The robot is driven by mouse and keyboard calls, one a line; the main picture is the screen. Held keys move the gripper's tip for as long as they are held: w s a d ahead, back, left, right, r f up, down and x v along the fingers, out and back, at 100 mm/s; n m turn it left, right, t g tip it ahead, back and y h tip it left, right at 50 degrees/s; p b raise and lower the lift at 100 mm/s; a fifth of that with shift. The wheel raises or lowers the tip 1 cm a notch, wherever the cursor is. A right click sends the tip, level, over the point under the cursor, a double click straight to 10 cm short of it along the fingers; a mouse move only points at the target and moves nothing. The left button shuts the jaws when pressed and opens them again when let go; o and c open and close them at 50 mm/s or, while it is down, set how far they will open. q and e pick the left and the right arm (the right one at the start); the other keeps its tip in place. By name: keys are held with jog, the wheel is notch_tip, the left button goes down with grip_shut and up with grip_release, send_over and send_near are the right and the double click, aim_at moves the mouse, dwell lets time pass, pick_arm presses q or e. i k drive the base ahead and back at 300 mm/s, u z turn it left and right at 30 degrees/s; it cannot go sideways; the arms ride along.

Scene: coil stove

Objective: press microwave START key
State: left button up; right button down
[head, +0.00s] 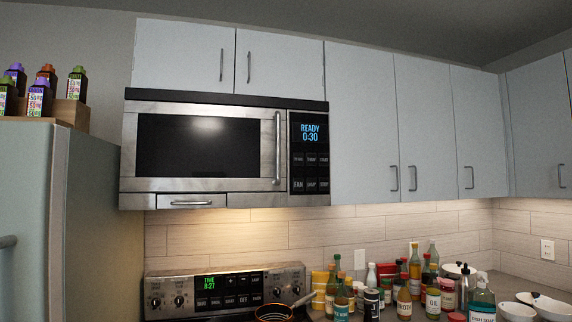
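The microwave (160,185) is mounted under the upper cabinets, above the stove. Its door is shut, with a dark window and a vertical handle (277,147) at the door's right. The black control panel (310,207) is right of the handle. Its display (310,132) reads READY 0:30 in blue. Two rows of small keys (311,172) are below the display. One lower key reads FAN; the other labels are too small to read surely, so I cannot tell which is START. Neither of my grippers is in view.
The stove's control panel (225,290) is below, its clock lit green. A pan (273,313) shows at the bottom edge. Several bottles and jars (404,298) crowd the counter at right. A fridge (30,190) stands at left. The space before the microwave looks clear.

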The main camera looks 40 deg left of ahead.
aim_at(323, 158)
jog(key=u, duration=1)
jog(key=i, duration=0.9)
jog(key=u, duration=1.05)
